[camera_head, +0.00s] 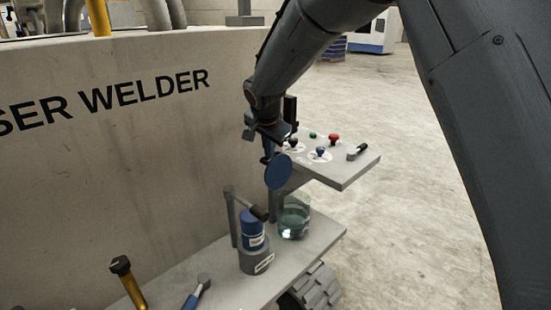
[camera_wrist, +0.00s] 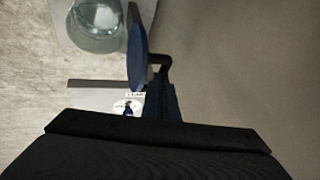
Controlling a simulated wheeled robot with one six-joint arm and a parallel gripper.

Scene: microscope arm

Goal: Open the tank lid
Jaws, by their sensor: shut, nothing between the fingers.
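The glass tank (camera_head: 293,218) holds clear greenish liquid and stands on the lower grey shelf. Its round blue lid (camera_head: 279,171) stands steeply tilted above the tank's left side, so the tank's mouth is uncovered. In the wrist view the lid (camera_wrist: 137,58) is nearly edge-on, beside the tank (camera_wrist: 97,25), with a dark knob on its right face. My gripper (camera_head: 268,154) is just above and behind the lid. In the wrist view my shut, empty gripper (camera_wrist: 160,88) is close to the knob; whether they touch is unclear.
A control panel (camera_head: 354,167) with coloured knobs lies right of my gripper, above the shelf. A blue-and-grey bottle (camera_head: 252,230) with a bent grey arm stands left of the tank. The large welder wall (camera_head: 110,170) fills the left. Open floor is right.

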